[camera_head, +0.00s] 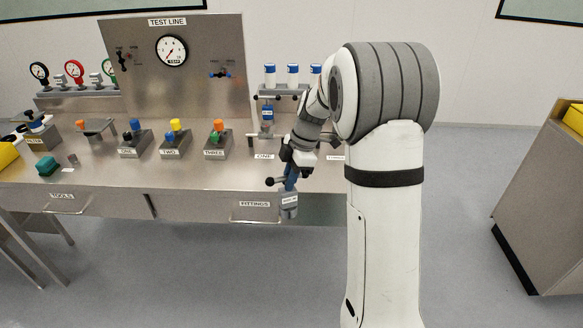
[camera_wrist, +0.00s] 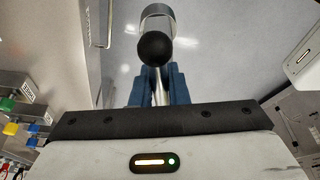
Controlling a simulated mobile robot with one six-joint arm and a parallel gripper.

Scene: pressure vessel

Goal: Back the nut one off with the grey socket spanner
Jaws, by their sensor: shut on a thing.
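My gripper (camera_head: 291,178), with blue fingers, is shut on the grey socket spanner (camera_head: 289,208) and holds it in front of the bench's front edge, above the floor. The spanner has a pale label and a black ball on its cross handle. In the wrist view the black ball (camera_wrist: 155,49) and the grey socket end (camera_wrist: 157,14) show beyond the blue fingers (camera_wrist: 158,88). I cannot make out nut one itself. My arm hides most of the stations to its right.
The steel bench (camera_head: 210,180) carries a TEST LINE panel (camera_head: 190,80) with a gauge, and several valve blocks (camera_head: 172,146) on the left. Blue-topped cylinders (camera_head: 292,76) stand on a rack behind. A grey cabinet (camera_head: 545,195) stands at the right. The floor in front is clear.

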